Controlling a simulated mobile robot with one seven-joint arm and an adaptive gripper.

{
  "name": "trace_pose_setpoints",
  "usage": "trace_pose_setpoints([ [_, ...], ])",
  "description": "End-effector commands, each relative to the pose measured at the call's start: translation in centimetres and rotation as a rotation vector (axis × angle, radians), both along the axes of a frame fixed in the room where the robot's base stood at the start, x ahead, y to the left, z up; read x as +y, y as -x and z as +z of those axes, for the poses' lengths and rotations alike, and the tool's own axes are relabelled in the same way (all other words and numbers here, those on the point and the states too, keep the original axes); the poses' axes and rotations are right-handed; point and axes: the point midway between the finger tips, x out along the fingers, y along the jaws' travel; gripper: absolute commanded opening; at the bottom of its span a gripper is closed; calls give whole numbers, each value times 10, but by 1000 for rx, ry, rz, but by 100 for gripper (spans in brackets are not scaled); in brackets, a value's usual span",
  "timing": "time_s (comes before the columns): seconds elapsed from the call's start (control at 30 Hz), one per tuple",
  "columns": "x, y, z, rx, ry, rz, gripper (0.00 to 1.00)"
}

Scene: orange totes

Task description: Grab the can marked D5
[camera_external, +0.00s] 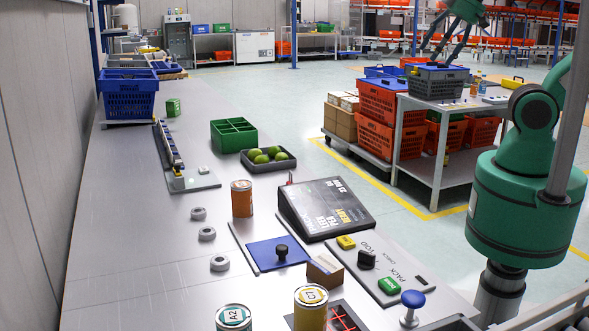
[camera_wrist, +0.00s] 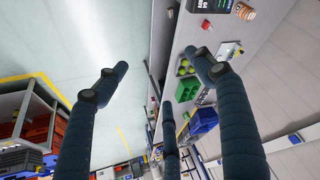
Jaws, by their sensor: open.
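Three cans stand upright on the long grey table. The teal-topped can (camera_external: 233,318) is marked A2 and the yellow-topped can (camera_external: 310,310) C7. An orange-brown can (camera_external: 241,199) stands farther back, beside the dark console; its marking is not readable. What looks like this can shows small at the top of the wrist view (camera_wrist: 245,12). No D5 marking is legible. My gripper (camera_external: 441,47) hangs high at the upper right of the external view, well away from the cans. In the wrist view its fingers (camera_wrist: 157,75) are spread with nothing between them.
A green divided box (camera_external: 233,136) and a tray of green fruit (camera_external: 267,163) are farther back.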

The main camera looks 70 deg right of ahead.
Motion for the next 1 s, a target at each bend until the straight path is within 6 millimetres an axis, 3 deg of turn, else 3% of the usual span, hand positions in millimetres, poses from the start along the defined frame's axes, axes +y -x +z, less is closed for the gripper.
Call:
trace_pose_setpoints([
  [0.27, 0, -2, 1, 1, -1, 0, 68],
  [0.47, 4, -16, 7, 16, -5, 5, 68],
  [0.67, 14, -48, 20, 46, -14, 11, 68],
  [1.0, 42, -122, 33, 110, -30, 23, 68],
])
